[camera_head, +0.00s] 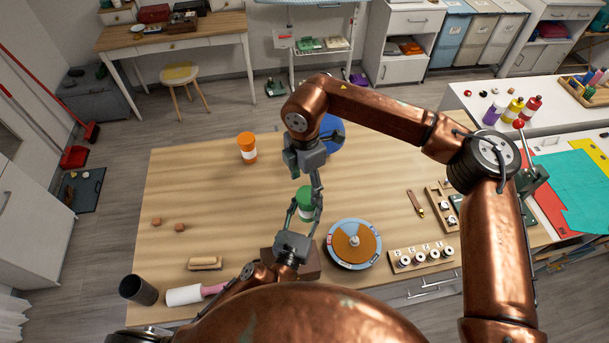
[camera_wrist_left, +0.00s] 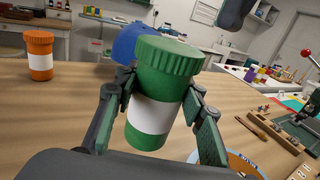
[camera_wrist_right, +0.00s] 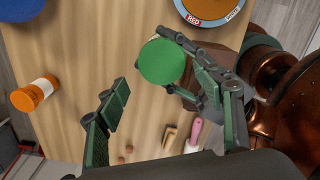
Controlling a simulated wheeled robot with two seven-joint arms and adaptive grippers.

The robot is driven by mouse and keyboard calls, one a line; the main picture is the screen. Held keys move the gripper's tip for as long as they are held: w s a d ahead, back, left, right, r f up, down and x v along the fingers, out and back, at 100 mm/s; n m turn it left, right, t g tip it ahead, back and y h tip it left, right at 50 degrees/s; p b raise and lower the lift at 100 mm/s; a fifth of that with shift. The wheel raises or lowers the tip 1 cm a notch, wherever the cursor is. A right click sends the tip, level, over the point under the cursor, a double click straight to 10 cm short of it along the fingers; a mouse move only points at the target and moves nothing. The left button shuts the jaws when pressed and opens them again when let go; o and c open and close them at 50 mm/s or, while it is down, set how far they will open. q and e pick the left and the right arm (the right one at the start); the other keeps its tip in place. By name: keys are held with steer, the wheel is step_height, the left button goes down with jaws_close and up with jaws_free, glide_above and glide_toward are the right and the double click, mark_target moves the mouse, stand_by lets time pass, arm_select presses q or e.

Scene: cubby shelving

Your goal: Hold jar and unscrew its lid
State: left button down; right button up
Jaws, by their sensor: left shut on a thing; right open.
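The green jar (camera_head: 306,205) with a white label and ribbed green lid (camera_wrist_left: 170,52) stands upright near the table's middle. My left gripper (camera_wrist_left: 160,98) is shut on the jar's body, one finger on each side, below the lid. The lid sits on the jar. My right gripper (camera_head: 311,178) is open above the jar, pointing down. In the right wrist view the round green lid top (camera_wrist_right: 162,62) shows between its fingers, nearer the right finger. The fingers appear apart from the lid.
An orange jar (camera_head: 247,147) and a blue round thing (camera_head: 331,133), partly behind my arm, stand farther back. A colour dial (camera_head: 353,243) and a block with several knobs (camera_head: 421,257) lie to the right. A brush (camera_head: 205,263) and dark cup (camera_head: 138,289) are front left.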

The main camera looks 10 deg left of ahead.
mark_target(305, 195)
steer(key=shift+f, duration=1.9)
steer(key=shift+c, duration=0.3)
